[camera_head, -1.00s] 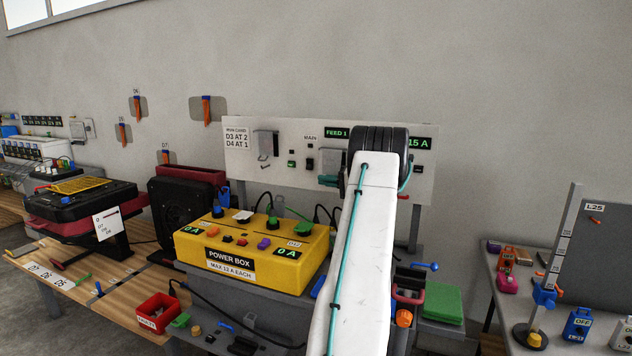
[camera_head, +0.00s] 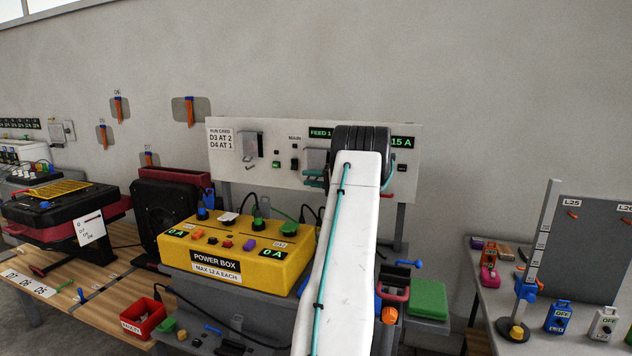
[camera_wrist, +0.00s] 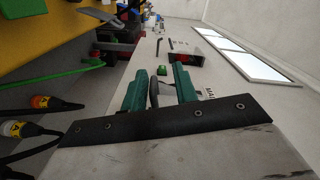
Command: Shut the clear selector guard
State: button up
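A clear, greyish guard (camera_head: 250,145) with a hooked bar under it is at the panel's left. It also shows in the wrist view (camera_wrist: 185,61), beyond the fingers. A second greyish guard (camera_head: 314,160) is below the FEED 1 label, mostly hidden by my arm. I cannot tell for certain whether either is swung open. My gripper (camera_head: 315,179) has teal fingers and is close to this second guard. In the wrist view my gripper (camera_wrist: 159,72) has its fingers apart. A dark grey piece (camera_wrist: 154,93) shows between them; I cannot tell if they touch it.
The white panel (camera_head: 228,172) carries a green button (camera_head: 276,164) and a black MAIN switch (camera_head: 294,163). The yellow power box (camera_head: 215,265) with cables stands in front, below. A green block (camera_head: 428,299) is on the right. The wall above the panel is clear.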

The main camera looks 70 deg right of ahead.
notch_tip(320, 180, up, 3)
jog(key=shift+f, duration=0.1)
jog(key=s+a+r, duration=0.1)
jog(key=s+a, duration=0.8)
jog(key=a, duration=0.4)
jog(key=shift+s+r, duration=0.3)
jog(key=shift+r, duration=0.05)
